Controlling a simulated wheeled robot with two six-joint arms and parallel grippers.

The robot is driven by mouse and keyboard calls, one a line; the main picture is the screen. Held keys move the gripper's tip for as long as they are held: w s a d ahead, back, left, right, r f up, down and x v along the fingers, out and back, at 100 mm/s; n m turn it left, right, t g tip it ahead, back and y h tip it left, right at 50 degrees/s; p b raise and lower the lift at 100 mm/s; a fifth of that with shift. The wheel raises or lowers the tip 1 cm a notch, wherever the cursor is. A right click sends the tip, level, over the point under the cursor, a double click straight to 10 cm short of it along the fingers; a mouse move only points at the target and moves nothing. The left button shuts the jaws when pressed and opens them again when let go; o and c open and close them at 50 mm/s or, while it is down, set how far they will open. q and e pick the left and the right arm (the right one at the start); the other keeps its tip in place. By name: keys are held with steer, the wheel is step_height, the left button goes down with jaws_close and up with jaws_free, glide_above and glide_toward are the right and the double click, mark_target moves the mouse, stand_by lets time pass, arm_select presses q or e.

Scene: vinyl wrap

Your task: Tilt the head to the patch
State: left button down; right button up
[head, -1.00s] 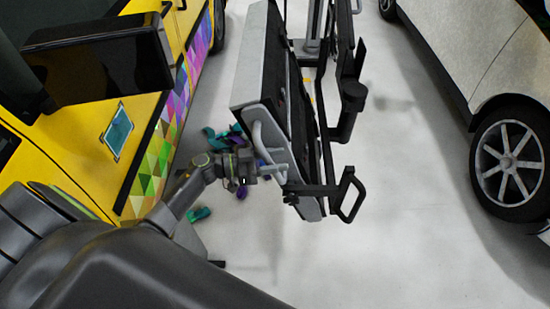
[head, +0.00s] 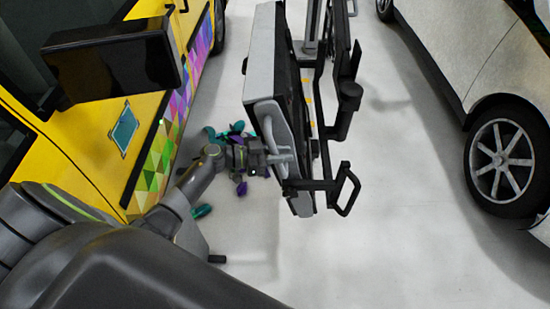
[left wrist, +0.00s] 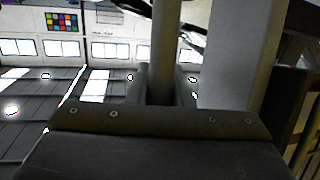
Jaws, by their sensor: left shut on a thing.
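The patch (head: 123,130) is a teal diamond with a pale border on the yellow vehicle's panel, at the left of the head view. The head (head: 263,85) is a grey and black box on a black frame, right of the vehicle, its broad dark face seen nearly edge-on. A light grey handle (head: 267,118) is on its near end. My left gripper (head: 281,156) is shut on the handle at the head's lower end. In the left wrist view a grey bar (left wrist: 165,50) rises from between my fingers. My right gripper is out of view.
Teal and purple scraps (head: 240,187) lie on the floor below my left arm. A black bent handle (head: 347,190) juts from the frame. A white car (head: 480,60) stands right, with clear floor between.

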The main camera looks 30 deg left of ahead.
arm_select(q)
steer(key=d+p, duration=0.1)
steer(key=p, duration=0.1)
steer(key=w+d+g+y+p, duration=0.1)
steer(key=d+p, duration=0.1)
steer(key=p, duration=0.1)
steer(key=w+d+y+p, duration=0.1)
steer(key=d+p, duration=0.1)
steer(key=shift+w+r+m+g+p, duration=0.25)
steer(key=shift+r+m+g+p, duration=0.05)
steer(key=shift+r+p, duration=0.1)
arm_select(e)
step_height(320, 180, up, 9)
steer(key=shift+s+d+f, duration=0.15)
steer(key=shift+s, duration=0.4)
arm_select(q)
steer(key=c, duration=1.6)
jaws_free()
steer(key=shift+o, duration=1.5)
steer(key=shift+w+f, duration=0.1)
steer(key=shift+f, duration=0.1)
steer(key=b+v, duration=0.1)
steer(key=v, duration=1.6)
steer(key=shift+b, duration=0.35)
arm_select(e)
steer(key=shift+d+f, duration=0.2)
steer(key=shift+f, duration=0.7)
